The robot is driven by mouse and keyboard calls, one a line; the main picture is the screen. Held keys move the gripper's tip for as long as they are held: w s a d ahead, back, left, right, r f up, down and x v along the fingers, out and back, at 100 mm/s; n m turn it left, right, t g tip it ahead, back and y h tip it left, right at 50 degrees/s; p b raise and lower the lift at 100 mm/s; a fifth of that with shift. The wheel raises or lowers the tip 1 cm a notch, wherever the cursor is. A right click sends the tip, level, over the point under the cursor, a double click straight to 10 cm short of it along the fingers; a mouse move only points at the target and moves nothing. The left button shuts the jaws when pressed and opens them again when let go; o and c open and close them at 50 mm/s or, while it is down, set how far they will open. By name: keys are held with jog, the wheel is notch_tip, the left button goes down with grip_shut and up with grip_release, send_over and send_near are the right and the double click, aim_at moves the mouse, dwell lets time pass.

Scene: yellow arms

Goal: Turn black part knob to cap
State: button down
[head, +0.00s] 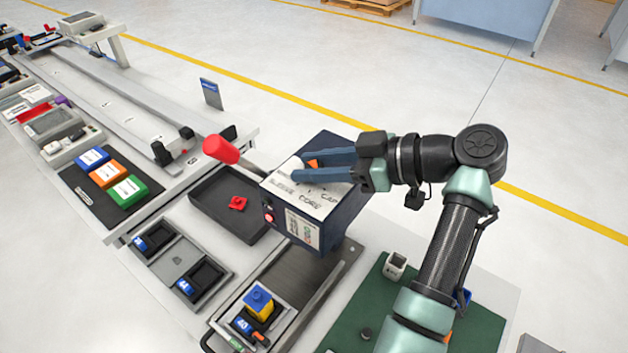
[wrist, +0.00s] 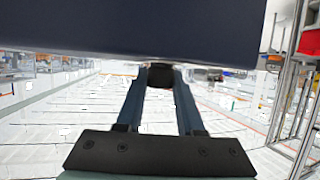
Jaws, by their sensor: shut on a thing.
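A dark blue box (head: 333,142) stands on the bench with a white top panel lettered "CAP" and "SLEEVE CORE". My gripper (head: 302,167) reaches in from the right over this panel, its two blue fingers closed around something. In the wrist view a black part knob (wrist: 160,78) sits between the fingertips. I cannot tell which label the knob points to. The dark underside or side of the box fills the top of the wrist view.
A red-handled lever (head: 221,149) sticks out left of the box. A black tray (head: 212,203) with a red part lies beside it. A fixture with a yellow and blue part (head: 260,304) is in front. A green mat (head: 385,285) lies under my arm.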

jog(key=shift+f+n+g+b, duration=0.15)
jog(key=shift+n+g+b, duration=0.45)
jog(key=shift+g+b, duration=0.15)
jog(key=shift+g+y, duration=0.25)
jog(key=shift+y, duration=0.05)
jog(key=c, duration=0.5)
grip_release()
jog(key=shift+c, duration=0.2)
jog(key=b+v, duration=0.1)
jog(key=v, duration=1.2)
jog(key=shift+b, duration=0.35)
